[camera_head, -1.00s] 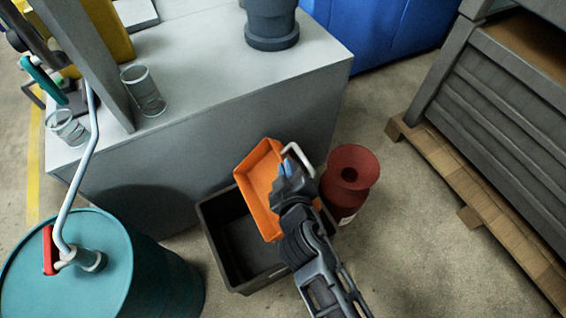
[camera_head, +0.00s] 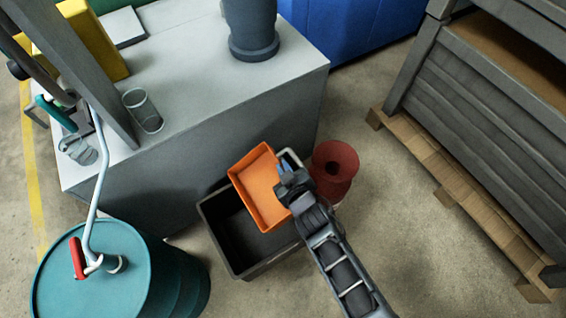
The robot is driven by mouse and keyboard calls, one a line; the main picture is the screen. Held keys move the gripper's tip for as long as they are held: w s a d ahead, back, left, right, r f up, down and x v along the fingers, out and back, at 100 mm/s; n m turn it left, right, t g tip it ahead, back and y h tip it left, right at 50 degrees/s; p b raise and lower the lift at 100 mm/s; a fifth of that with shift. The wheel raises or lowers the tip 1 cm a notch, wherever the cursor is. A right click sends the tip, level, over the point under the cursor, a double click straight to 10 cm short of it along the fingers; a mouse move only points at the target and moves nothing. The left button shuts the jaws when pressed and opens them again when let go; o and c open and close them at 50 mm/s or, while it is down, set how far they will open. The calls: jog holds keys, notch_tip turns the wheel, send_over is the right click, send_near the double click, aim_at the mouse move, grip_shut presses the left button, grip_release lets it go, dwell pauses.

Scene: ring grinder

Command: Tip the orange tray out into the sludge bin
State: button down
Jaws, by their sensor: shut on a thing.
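The orange tray (camera_head: 256,183) is held over the right part of a black open bin (camera_head: 213,221) on the floor, which I take for the sludge bin. The tray is tilted, and its inside faces the camera; I see no contents in it. My gripper (camera_head: 284,180) is shut on the tray at its right side, by the pale handle. The fingertips are partly hidden by the wrist.
A dark red container (camera_head: 334,162) stands just right of my gripper. A grey bench (camera_head: 200,75) rises behind the bin. A teal drum (camera_head: 105,275) with a hand pump stands at left. A grey crate on a wooden pallet (camera_head: 440,165) is at right, with clear floor before it.

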jog(key=shift+w+d+r+p, duration=0.2)
jog(key=shift+w+d+p, duration=0.05)
jog(key=shift+p, duration=1.5)
jog(key=p, duration=0.1)
jog(key=m+p, duration=0.1)
jog(key=shift+w+f+g+y+p, duration=0.2)
jog(key=shift+f+g+y+p, duration=0.1)
jog(key=shift+d+p, duration=0.35)
jog(key=shift+p, duration=0.4)
jog(key=shift+w+d+f+m+y, duration=0.15)
jog(key=shift+d+f+m+y, duration=0.1)
jog(key=shift+f+m+y, duration=0.25)
jog(key=shift+f, duration=0.1)
jog(key=shift+d, duration=0.1)
